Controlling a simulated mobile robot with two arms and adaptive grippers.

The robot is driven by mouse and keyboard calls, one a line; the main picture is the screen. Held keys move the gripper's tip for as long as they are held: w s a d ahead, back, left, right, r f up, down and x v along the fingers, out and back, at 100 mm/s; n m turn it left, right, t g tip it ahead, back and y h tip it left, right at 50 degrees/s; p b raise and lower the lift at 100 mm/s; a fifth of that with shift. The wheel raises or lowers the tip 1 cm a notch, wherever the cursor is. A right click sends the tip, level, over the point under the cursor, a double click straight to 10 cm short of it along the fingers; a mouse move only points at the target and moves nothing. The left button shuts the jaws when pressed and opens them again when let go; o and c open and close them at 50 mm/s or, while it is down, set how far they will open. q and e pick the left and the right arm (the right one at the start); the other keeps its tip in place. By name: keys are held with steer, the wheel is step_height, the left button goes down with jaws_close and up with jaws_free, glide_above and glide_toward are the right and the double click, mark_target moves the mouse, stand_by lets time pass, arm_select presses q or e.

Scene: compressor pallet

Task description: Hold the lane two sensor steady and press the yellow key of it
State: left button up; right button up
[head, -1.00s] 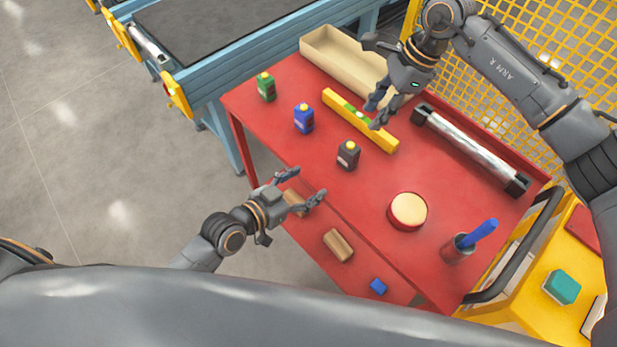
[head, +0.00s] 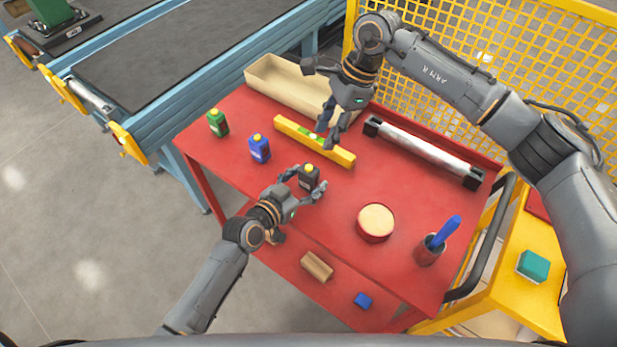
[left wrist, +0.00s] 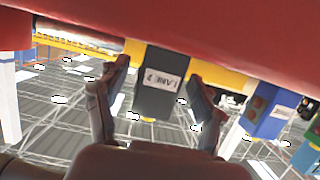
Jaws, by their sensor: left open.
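The lane two sensor is a dark grey block (head: 309,177) with a yellow key on top, standing upright on the red cart top. In the left wrist view, which is upside down, the sensor (left wrist: 161,82) shows a white label, partly legible. My left gripper (head: 303,184) is open, with one finger on each side of the sensor; gaps show between fingers and block in the left wrist view (left wrist: 158,88). My right gripper (head: 326,138) hangs over the yellow level (head: 290,131), behind the sensor, with its fingers looking apart and empty.
A blue bottle-like block (head: 260,149) and a green one (head: 218,123) stand left of the sensor. A round tin (head: 376,222), a red cup (head: 430,250) with a blue tool and a metal roller (head: 425,152) are on the right. A beige tray (head: 285,85) lies behind.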

arm_select(q)
steer(key=shift+w+d+f, duration=0.15)
steer(key=shift+w+d, duration=0.15)
steer(key=shift+w, duration=0.15)
steer(key=c, duration=1.4)
steer(key=shift+o, duration=0.2)
arm_select(e)
jaws_close()
